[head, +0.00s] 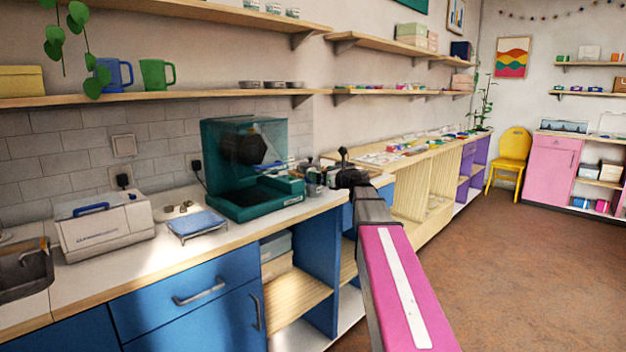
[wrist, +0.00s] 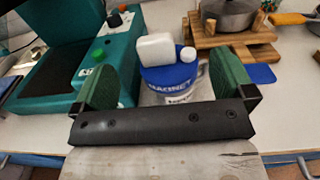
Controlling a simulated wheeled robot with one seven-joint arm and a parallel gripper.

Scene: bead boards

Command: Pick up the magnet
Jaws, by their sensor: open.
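In the wrist view, my gripper (wrist: 166,72) is open, with one green finger pad on the left and one on the right. Between and beyond the pads stands a blue and white container (wrist: 172,82) with lettering that seems to read "MAGNET". A white block-like piece (wrist: 156,50) and a small white knob sit at its top. The dark bar of my gripper hides its lower part. I cannot tell whether the pads touch it. In the head view, my gripper (head: 345,172) is over the counter's right end, small and dark; the container cannot be made out clearly there.
A teal machine (wrist: 60,60) stands close on the left, with its clear hood (head: 246,140) showing in the head view. A wooden stand (wrist: 232,38) with a metal pot (wrist: 230,14) is at the right. A blue pad (wrist: 260,74) lies on clear countertop nearby.

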